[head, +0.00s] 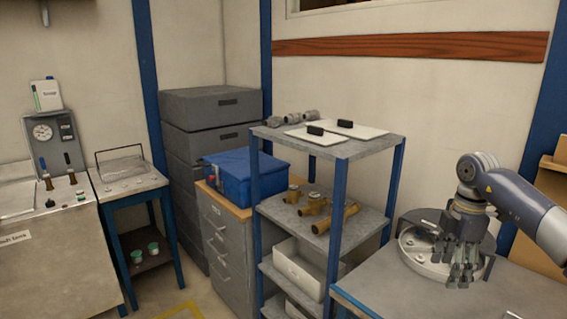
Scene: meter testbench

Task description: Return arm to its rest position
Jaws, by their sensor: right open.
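My right arm (520,205) comes in from the right edge. My right gripper (461,272) points down in front of a round metal dish-like fixture (412,258) on the grey table at the right. The gripper covers part of the fixture, and I cannot tell whether it touches it. The fingers are open, with nothing seen between them. My left gripper is not in view.
A blue-posted shelf (345,150) beside the table holds white boards with black blocks, brass fittings (335,217) and a white bin (300,268). A blue box (238,175) sits on a drawer cabinet. A test bench (50,255) with a gauge stands left. Floor shows between.

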